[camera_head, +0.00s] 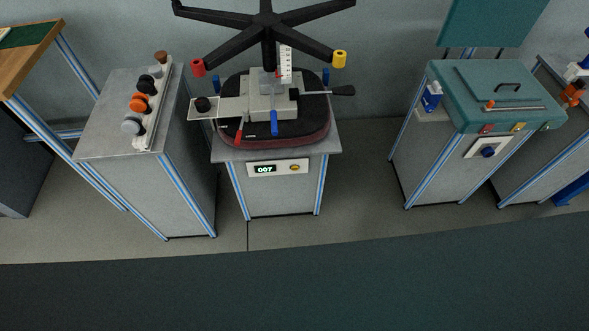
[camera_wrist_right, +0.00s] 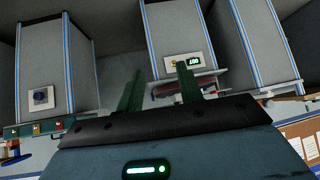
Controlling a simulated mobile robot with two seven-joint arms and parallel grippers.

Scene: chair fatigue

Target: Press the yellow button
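A yellow button (camera_head: 294,167) sits at the right end of a white panel (camera_head: 279,168) on the front of the middle grey cabinet, beside a green display (camera_head: 264,169) reading 007. The panel and button (camera_wrist_right: 174,64) also show upside down in the right wrist view, beyond my fingers. My right gripper (camera_wrist_right: 159,82) shows only in that view; its two dark green fingers stand apart with nothing between them, away from the button. My left gripper is in no view.
A dark red cushion (camera_head: 292,138) under a test rig and black five-arm chair base (camera_head: 266,20) tops the cabinet. A cabinet with round knobs (camera_head: 138,103) stands left, a teal case (camera_head: 500,90) right. Floor (camera_head: 355,180) between is clear.

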